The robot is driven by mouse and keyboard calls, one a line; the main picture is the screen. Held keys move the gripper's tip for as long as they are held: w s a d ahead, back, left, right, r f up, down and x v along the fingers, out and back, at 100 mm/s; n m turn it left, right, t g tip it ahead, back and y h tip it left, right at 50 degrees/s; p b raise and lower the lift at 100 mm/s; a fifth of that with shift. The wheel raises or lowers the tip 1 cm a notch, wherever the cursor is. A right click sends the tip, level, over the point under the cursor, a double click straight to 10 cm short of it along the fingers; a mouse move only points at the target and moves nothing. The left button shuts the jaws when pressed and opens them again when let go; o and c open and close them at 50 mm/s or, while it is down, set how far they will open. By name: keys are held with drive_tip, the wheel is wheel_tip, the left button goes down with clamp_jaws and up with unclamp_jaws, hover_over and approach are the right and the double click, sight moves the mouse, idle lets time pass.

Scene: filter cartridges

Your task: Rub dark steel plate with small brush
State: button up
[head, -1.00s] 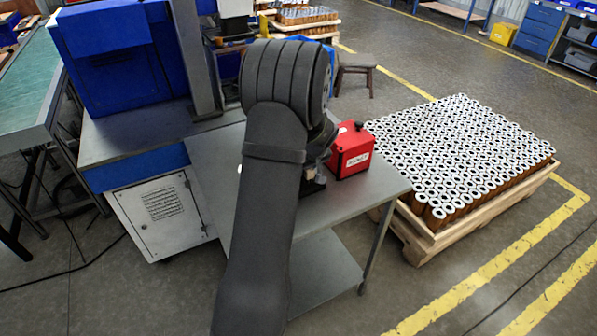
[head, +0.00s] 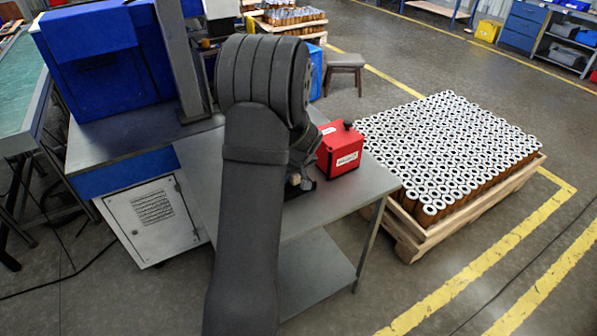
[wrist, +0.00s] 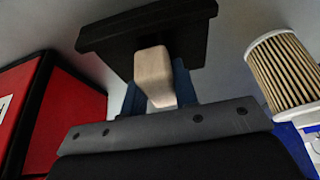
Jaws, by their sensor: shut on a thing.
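My gripper (wrist: 157,93) is shut on the pale wooden handle of a small brush (wrist: 153,72), with a blue finger on each side. The brush's bristles are not clear to see. A dark, thick-edged shape, seemingly the dark steel plate (wrist: 190,42), lies just beyond the handle in the wrist view. In the head view, a dark flat piece of it (head: 306,186) shows on the grey table under my gripper, mostly hidden by my arm. Whether the brush touches the plate I cannot tell.
A red box (head: 341,150) stands on the table (head: 350,205) just right of my gripper. A pleated filter cartridge (wrist: 282,70) stands close on the right in the wrist view. A pallet (head: 425,240) of cartridges stands right of the table. A blue machine (head: 90,70) is at left.

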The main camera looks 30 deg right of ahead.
drive_tip(key=shift+a, duration=2)
drive_tip(key=shift+d, duration=4.6)
wheel_tip(320, 180, up, 8)
drive_tip(key=shift+a+r, duration=0.1)
